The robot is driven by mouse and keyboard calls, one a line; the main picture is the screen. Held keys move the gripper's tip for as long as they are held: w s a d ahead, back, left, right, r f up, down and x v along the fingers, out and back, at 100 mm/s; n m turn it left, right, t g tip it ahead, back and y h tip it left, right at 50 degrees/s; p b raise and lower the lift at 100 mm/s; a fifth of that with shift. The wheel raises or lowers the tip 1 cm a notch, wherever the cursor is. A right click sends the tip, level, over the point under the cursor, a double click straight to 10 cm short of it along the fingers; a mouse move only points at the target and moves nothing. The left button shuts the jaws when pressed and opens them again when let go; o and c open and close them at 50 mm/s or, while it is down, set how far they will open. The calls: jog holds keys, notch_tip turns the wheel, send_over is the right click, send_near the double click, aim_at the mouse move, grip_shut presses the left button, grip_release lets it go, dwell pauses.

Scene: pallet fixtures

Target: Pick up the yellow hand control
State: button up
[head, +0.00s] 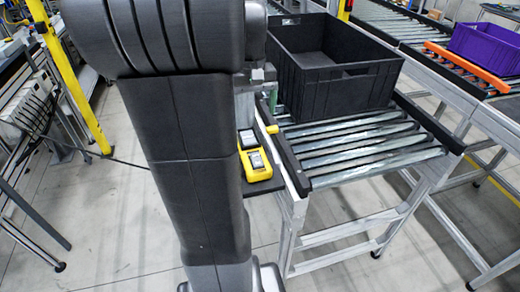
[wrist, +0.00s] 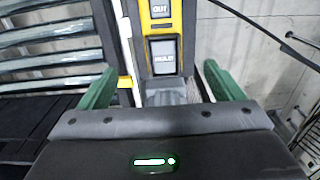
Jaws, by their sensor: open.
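The yellow hand control (head: 255,166) sits on a dark shelf at the left side of the roller stand in the head view. It has grey buttons; in the wrist view the yellow and black control (wrist: 143,62) shows buttons lettered "OUT" and what looks like "HOLD". My gripper (wrist: 160,72) is open, its green fingers apart on either side of the control's near end. Nothing is held between them. Whether a finger touches the control cannot be told.
A black crate (head: 340,88) stands on the rollers (head: 365,150) behind and right of the control. A purple bin (head: 487,48) and orange bar (head: 466,67) are on the far conveyor. A yellow post (head: 75,85) stands left. The floor (head: 110,215) at front left is clear.

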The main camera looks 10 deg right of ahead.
aim_at(251, 144)
jog(key=f, duration=1.2)
jog(key=shift+s+a+f, duration=0.1)
jog(key=shift+s+a, duration=0.05)
jog(key=shift+a, duration=0.05)
jog(key=c, duration=1.3)
